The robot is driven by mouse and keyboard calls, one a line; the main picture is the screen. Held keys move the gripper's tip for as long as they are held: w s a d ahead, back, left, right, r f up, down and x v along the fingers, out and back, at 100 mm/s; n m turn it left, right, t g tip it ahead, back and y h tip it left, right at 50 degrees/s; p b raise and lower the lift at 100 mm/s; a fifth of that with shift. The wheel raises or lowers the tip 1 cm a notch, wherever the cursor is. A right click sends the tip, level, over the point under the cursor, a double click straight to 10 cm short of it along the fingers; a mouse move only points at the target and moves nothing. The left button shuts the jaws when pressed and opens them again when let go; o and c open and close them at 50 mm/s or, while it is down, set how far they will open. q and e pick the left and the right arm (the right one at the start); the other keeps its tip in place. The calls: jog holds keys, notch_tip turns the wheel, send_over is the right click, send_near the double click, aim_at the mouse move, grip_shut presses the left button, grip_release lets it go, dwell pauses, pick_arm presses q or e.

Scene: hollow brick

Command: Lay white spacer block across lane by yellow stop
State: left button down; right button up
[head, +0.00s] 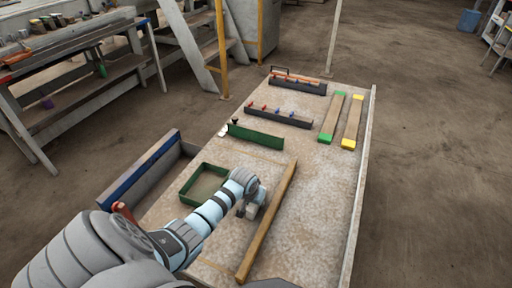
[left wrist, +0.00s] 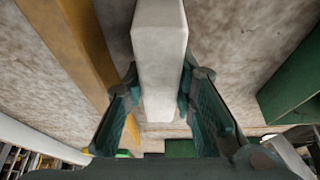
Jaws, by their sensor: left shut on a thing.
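A white spacer block (left wrist: 160,55) is pinched between the two fingers of my left gripper (left wrist: 158,100) in the left wrist view. In the head view the left gripper (head: 249,208) is low over the table, between the green tray and a long wooden bar (head: 268,222); the block is hard to make out there. Two flat wooden strips lie at the far right of the table, one with green ends (head: 325,138), one with yellow ends (head: 348,143). I cannot tell which part is the yellow stop. My right gripper is not in view.
An empty green-walled tray (head: 184,199) is left of the gripper. A green block (head: 255,136) and two dark racks (head: 278,117) (head: 298,87) stand farther back. A raised pale rail (head: 359,200) runs along the table's right edge. The speckled tabletop (head: 320,200) right of the bar is clear.

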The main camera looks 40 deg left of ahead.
pick_arm(q)
jog(key=c, duration=1.3)
grip_release()
jog(key=shift+c, duration=0.2)
jog(key=p+v, duration=0.6)
jog(key=v, duration=0.6)
jog(key=shift+r, duration=0.2)
jog(key=shift+d+f, duration=0.1)
